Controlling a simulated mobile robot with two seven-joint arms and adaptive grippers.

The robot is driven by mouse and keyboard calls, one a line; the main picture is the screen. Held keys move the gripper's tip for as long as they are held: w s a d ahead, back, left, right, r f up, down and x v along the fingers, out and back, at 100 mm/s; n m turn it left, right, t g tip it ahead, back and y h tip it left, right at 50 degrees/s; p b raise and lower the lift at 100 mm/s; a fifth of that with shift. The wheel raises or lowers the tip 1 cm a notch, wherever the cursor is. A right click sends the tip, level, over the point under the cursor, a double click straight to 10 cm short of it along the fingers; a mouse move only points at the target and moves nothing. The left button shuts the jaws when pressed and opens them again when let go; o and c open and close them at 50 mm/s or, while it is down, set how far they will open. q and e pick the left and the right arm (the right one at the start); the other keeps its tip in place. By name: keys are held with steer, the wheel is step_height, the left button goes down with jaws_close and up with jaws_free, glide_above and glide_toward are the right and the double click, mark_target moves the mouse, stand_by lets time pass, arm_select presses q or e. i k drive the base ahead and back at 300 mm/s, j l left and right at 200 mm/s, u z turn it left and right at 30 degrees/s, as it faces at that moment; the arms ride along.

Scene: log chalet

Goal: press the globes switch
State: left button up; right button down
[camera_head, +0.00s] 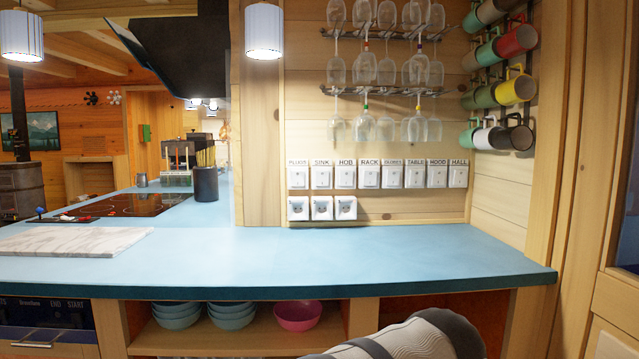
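A row of white wall switches is on the wooden wall above the blue counter, each under a small printed label. The globes switch (392,177) is in the right half of the row, between the rack switch (369,177) on its left and the table switch (415,177) on its right. Its label is small but seems to read GLOBES. Nothing covers it. Neither gripper is in view. Only a grey and white link of one of my arms shows at the bottom edge, below the counter front and well apart from the switches.
The blue counter (400,258) is bare below the switches. Several sockets (321,208) sit under the row's left end. Wine glasses (386,70) hang above, and mugs (515,90) hang at the right. A marble board (75,242) lies at left; bowls (232,315) sit below.

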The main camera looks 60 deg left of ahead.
mark_target(393, 177)
steer(key=u, duration=1.45)
steer(key=i+l+z, duration=0.1)
steer(key=z, duration=0.2)
